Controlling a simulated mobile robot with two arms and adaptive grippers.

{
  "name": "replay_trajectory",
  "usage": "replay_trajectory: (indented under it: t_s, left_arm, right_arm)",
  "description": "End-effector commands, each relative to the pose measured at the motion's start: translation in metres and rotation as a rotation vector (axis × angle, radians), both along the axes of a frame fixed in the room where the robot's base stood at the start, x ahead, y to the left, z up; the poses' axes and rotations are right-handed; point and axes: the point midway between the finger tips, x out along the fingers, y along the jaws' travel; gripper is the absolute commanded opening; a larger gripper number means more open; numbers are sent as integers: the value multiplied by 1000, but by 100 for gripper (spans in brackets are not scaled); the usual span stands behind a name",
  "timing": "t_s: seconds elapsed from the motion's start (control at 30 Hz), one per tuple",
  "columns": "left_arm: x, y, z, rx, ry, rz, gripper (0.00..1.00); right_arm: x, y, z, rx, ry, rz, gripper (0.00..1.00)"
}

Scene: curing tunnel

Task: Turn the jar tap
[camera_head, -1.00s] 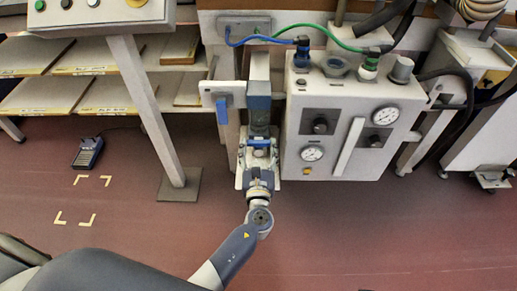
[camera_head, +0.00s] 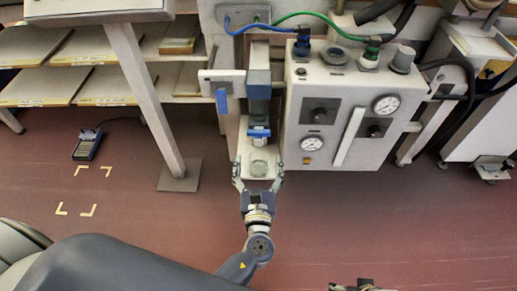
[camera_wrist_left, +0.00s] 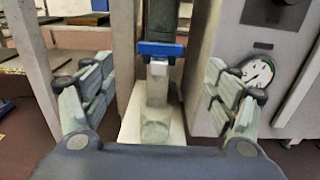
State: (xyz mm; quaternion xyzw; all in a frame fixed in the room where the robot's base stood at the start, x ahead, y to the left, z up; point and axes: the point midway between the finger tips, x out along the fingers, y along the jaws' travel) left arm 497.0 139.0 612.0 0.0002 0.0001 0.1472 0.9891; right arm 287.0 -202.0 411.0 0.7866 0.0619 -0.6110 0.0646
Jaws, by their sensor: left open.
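The jar (camera_head: 259,88) is an upright grey-and-clear cylinder left of the grey control box. Its tap has a blue handle (camera_head: 259,133) lying crosswise, which also shows in the left wrist view (camera_wrist_left: 161,50). A pale spout hangs below it, above a clear glass (camera_wrist_left: 155,128) on a white shelf (camera_head: 244,150). My left gripper (camera_head: 259,170) is open and empty, its fingers spread either side of the shelf's front, below the tap in the picture and apart from it. Part of what may be my right gripper (camera_head: 362,286) shows at the bottom edge; its fingers cannot be made out.
The control box (camera_head: 340,95) with gauges and knobs stands close on the right. A second blue lever (camera_head: 222,102) hangs from a bracket on the left. A slanted post (camera_head: 145,95) stands further left. A foot pedal (camera_head: 87,145) lies on the otherwise open floor.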

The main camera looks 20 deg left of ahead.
Motion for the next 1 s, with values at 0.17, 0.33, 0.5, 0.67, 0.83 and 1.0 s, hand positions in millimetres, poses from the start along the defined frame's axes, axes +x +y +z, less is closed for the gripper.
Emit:
replay_trajectory:
  t_s: [0.17, 0.33, 0.5, 0.67, 0.83, 1.0]
  left_arm:
    - [-21, -6, 0, 0, 0, 0, 80]
    - [-26, -8, 0, 0, 0, 0, 80]
    - [-26, -8, 0, 0, 0, 0, 80]
    - [-25, -8, 0, 0, 0, 0, 80]
    - [-25, -6, -1, -8, 1, 3, 80]
    - [-31, 18, -19, -190, 21, 75, 80]
  right_arm:
    - [0, 0, 0, 0, 0, 0, 80]
    - [0, 0, 0, 0, 0, 0, 80]
    - [0, 0, 0, 0, 0, 0, 80]
    - [0, 0, 0, 0, 0, 0, 80]
    - [0, 0, 0, 0, 0, 0, 80]
    - [0, 0, 0, 0, 0, 0, 80]
